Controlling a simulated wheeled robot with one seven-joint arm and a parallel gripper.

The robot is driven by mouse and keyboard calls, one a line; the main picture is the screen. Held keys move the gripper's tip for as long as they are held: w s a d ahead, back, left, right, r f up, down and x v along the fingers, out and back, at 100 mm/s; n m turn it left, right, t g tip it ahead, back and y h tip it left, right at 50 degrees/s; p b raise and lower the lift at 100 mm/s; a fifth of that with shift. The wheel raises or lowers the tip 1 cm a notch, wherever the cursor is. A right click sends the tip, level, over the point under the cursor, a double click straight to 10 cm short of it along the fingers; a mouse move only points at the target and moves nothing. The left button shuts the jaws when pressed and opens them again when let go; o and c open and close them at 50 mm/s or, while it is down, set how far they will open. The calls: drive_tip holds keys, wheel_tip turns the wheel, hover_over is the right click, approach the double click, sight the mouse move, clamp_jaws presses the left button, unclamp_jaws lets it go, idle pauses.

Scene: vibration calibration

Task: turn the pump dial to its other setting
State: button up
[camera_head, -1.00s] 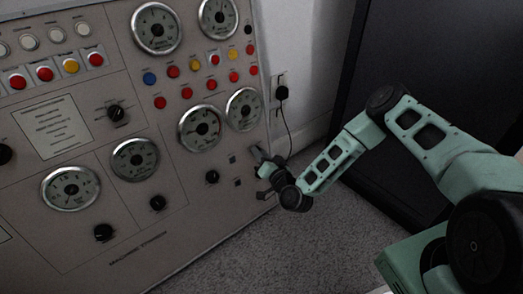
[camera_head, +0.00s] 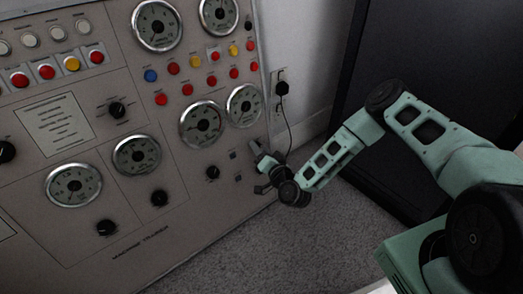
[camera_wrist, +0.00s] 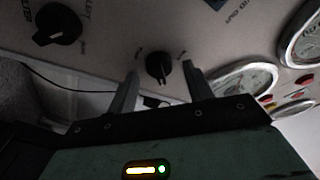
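The grey control panel (camera_head: 205,235) carries several black dials; their lettering is too small or blurred for me to tell which is the pump dial. In the wrist view a small black dial (camera_wrist: 158,68) shows between the two fingers of my gripper (camera_wrist: 162,82), and a larger black dial (camera_wrist: 57,24) lies to its left. In the head view my gripper (camera_head: 256,168) is near the panel's lower right edge, right of a small black dial (camera_head: 212,172). My gripper is open, with nothing held. I cannot tell whether a finger touches the panel.
Round gauges (camera_head: 201,125) and rows of coloured buttons (camera_head: 190,89) cover the upper panel. A wall socket with a plug and hanging cord (camera_head: 282,88) is just beyond the panel's right edge. A large dark cabinet (camera_head: 430,60) stands behind my arm. Carpet (camera_head: 290,240) below is clear.

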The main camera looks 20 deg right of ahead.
drive_tip(key=s+d+p, duration=0.3)
drive_tip(key=s+p, duration=0.3)
drive_tip(key=s, duration=1.1)
drive_tip(key=shift+a, duration=0.1)
